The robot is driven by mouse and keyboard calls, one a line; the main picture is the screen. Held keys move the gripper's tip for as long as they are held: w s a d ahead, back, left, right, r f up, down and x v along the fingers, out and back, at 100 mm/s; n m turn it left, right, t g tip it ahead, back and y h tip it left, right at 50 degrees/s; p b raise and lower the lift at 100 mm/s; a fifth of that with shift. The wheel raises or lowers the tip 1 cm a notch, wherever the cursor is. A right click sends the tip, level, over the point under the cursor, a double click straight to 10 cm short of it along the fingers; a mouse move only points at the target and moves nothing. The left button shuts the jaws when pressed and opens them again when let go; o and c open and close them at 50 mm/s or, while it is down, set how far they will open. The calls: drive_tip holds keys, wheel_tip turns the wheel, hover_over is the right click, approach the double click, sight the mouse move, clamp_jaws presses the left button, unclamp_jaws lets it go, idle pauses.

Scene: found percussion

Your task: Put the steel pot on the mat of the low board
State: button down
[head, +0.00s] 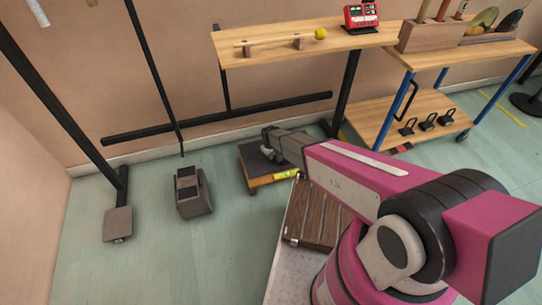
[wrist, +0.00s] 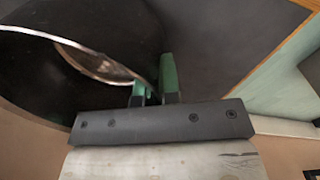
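The low board (head: 270,181) is a small wooden platform on the floor with a dark mat (head: 252,160) on top, also seen in the wrist view (wrist: 225,35). My gripper (head: 268,151) is over the mat in the head view. In the wrist view my gripper's green fingers (wrist: 154,92) are close together, with the shiny rim of the steel pot (wrist: 85,62) between them. The pot's dark inside shows at left, over the mat. In the head view my gripper mostly hides the pot. I cannot tell whether its base touches the mat.
A grey block-shaped object (head: 192,195) stands on the floor left of the board. A long wooden table (head: 275,56) is behind, with a black crossbar (head: 220,118) below. A wooden cart (head: 425,121) stands at right. A brown slatted panel (head: 318,215) lies in front of the board.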

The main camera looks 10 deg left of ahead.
drive_tip(key=shift+f, duration=0.15)
drive_tip(key=c, duration=1.3)
unclamp_jaws()
drive_tip(key=shift+c, duration=0.2)
wheel_tip(320, 180, up, 12)
drive_tip(key=shift+s+a, duration=0.2)
drive_tip(key=shift+s, duration=0.1)
drive_tip(key=d+r+m, duration=0.3)
drive_tip(key=d+r, duration=0.4)
drive_tip(key=d, duration=0.4)
drive_tip(key=d+r+m, duration=0.2)
drive_tip(key=d+r, duration=0.5)
drive_tip(key=d, duration=0.4)
drive_tip(key=s+d+r+m, duration=0.3)
drive_tip(key=d+r, duration=0.3)
drive_tip(key=d, duration=0.4)
drive_tip(key=s+d+r+m, duration=0.2)
drive_tip(key=s+d+r, duration=0.4)
drive_tip(key=d, duration=0.4)
drive_tip(key=shift+s+d+r+m, duration=0.2)
drive_tip(key=shift+r+m, duration=0.1)
drive_tip(key=shift+m, duration=0.1)
